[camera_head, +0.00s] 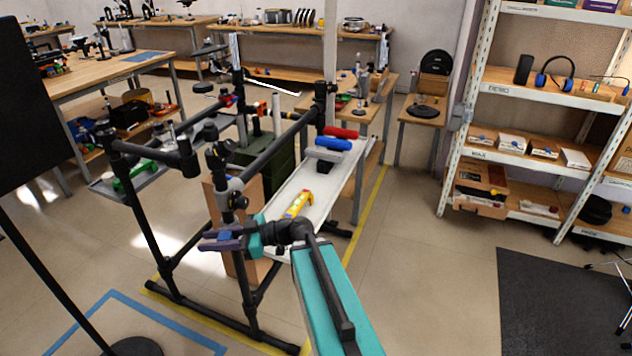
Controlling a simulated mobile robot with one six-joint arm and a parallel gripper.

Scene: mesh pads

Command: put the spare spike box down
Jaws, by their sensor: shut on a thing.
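My gripper (222,239) is in the middle of the view, at the end of my teal arm, with purple jaws pointing left. It is shut on a small blue thing (226,234), which I take to be the spare spike box; the jaws hide most of it and no label is readable. It is held in the air by the near upright of the black pipe frame (146,210), left of the near end of a white tabletop (284,205). I cannot tell whether the box touches the frame.
A yellow tool (298,204) lies on the white tabletop, with blue (333,143) and red (341,132) rolls at its far end. A grey tray (150,172) at left holds a green item (135,175). Shelves (520,125) stand right. Open floor (415,260) lies between.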

